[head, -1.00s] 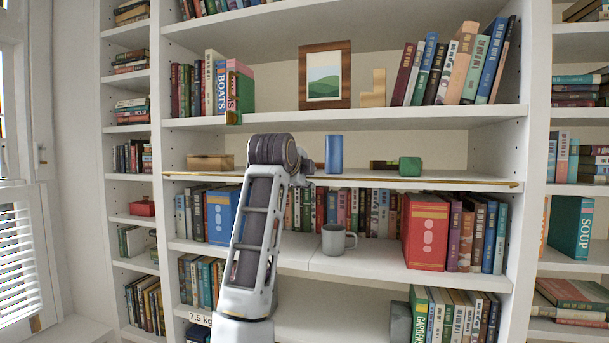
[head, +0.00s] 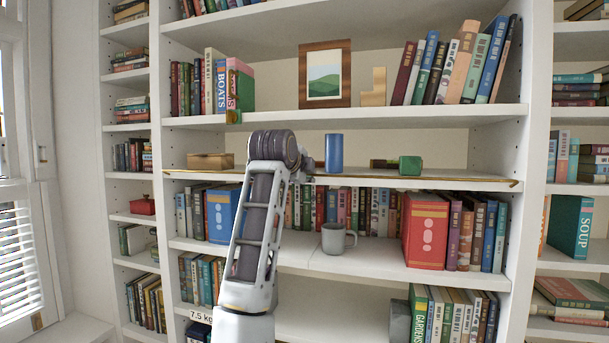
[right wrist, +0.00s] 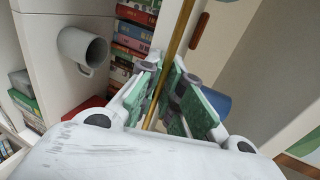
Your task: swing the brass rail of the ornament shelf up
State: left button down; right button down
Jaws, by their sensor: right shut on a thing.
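The brass rail (head: 430,183) runs along the front edge of the ornament shelf (head: 375,176) in the head view. In the right wrist view the rail (right wrist: 177,40) is a long thin bar passing between the green-padded fingers of my right gripper (right wrist: 166,92), which is shut on it. In the head view my right arm rises in front of the shelf and its wrist hides most of the gripper and part of the rail. A blue cylinder (head: 333,153), a green block (head: 410,166) and a wooden box (head: 210,161) stand on the shelf. My left gripper is out of view.
A grey mug (head: 337,239) stands on the shelf below, beside a large red book (head: 426,230); the mug also shows in the right wrist view (right wrist: 82,48). Rows of books fill the neighbouring shelves. Above are a framed picture (head: 324,75) and leaning books.

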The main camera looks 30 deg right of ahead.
jog(key=p, duration=0.1)
jog(key=r+g+y+p, duration=0.1)
jog(key=g+y+p, duration=0.1)
jog(key=p, duration=0.1)
jog(key=shift+w+d+r, duration=0.2)
jog(key=shift+w+d, duration=0.05)
jog(key=shift+d, duration=0.05)
jog(key=shift+w+d+r+g+y, duration=0.15)
jog(key=shift+g+y, duration=0.45)
jog(key=shift+y, duration=0.3)
jog(key=c, duration=1.6)
grip_release()
jog(key=shift+o, duration=0.2)
jog(key=v, duration=1.2)
